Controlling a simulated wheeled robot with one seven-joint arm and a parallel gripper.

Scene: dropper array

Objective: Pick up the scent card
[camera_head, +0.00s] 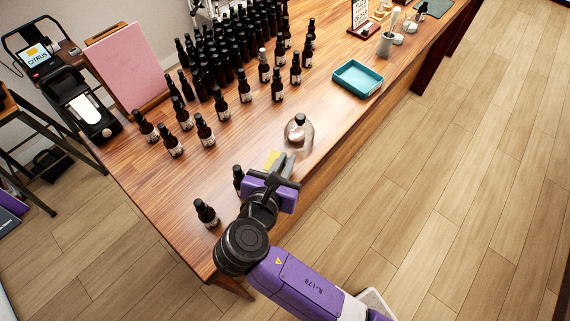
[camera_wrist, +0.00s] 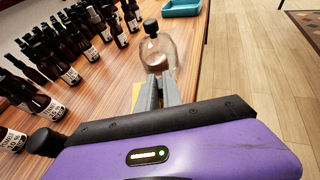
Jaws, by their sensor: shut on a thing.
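The scent card appears as a small yellow piece (camera_head: 271,158) at the fingers of my gripper (camera_head: 285,162). Only part of it shows; the fingers hide the rest. In the wrist view a yellow sliver of the card (camera_wrist: 136,94) shows along the left side of my gripper's fingers (camera_wrist: 161,84). My gripper is shut on the card over the wooden table, near its front edge. I cannot tell whether the card still touches the table.
A clear glass bottle with a dark cap (camera_head: 299,133) stands just beyond the fingertips. Dark dropper bottles (camera_head: 205,212) stand close left of my gripper, with many more behind. A teal tray (camera_head: 357,78) lies further right. The table's front edge is near.

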